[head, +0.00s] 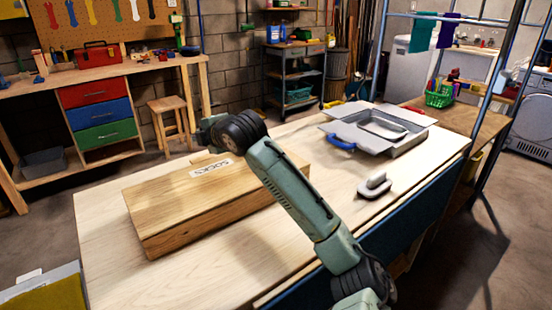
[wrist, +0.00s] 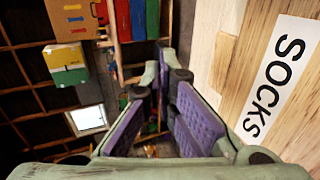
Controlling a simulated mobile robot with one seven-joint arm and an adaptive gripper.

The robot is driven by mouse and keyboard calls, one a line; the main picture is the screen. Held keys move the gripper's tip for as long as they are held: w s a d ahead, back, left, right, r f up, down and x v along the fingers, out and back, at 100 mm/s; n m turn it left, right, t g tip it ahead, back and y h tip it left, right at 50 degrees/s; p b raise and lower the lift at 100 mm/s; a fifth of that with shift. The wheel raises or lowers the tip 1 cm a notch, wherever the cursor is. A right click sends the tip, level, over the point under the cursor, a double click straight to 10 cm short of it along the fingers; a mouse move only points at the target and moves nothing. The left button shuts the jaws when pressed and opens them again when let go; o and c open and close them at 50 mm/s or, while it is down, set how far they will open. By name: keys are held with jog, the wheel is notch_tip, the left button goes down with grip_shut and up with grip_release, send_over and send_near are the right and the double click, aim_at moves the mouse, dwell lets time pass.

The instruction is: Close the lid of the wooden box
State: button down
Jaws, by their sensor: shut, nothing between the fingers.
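The wooden box (head: 165,205) lies on the pale table, and its lid looks down flat on it, with no gap that I can make out. A white SOCKS label (head: 211,168) is on the lid near its far edge. In the wrist view the label (wrist: 277,78) and pale wood fill the right side. My gripper (wrist: 163,80) is shut and empty, its purple pads showing beside the wood. In the head view it is mostly hidden behind my wrist, just past the box's far edge. I cannot tell whether it touches the box.
A grey metal case (head: 400,140) with raised flaps and a blue handle stands at the table's far right. A grey iron-like object (head: 375,185) sits nearer the right edge. The table's front left is bare. A workbench with coloured drawers (head: 100,115) and a stool (head: 170,115) stand behind.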

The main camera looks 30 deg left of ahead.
aim_at(203, 158)
jog(key=f, duration=0.1)
jog(key=a+f, duration=0.1)
jog(key=f, duration=0.1)
jog(key=shift+w+a+f+h+p, duration=0.1)
jog(key=shift+w+h+p, duration=0.1)
jog(key=shift+h+p, duration=0.15)
jog(key=shift+a+f+h+p, duration=0.15)
jog(key=shift+f+h, duration=0.15)
jog(key=shift+f, duration=0.3)
jog(key=shift+a+f+h+p, duration=0.15)
jog(key=shift+f+h, duration=0.1)
jog(key=shift+f, duration=0.3)
jog(key=shift+d, duration=0.1)
jog(key=shift+g, duration=0.3)
notch_tip(203, 158, up, 4)
jog(key=p, duration=0.3)
notch_tip(203, 158, up, 10)
jog(key=b, duration=0.2)
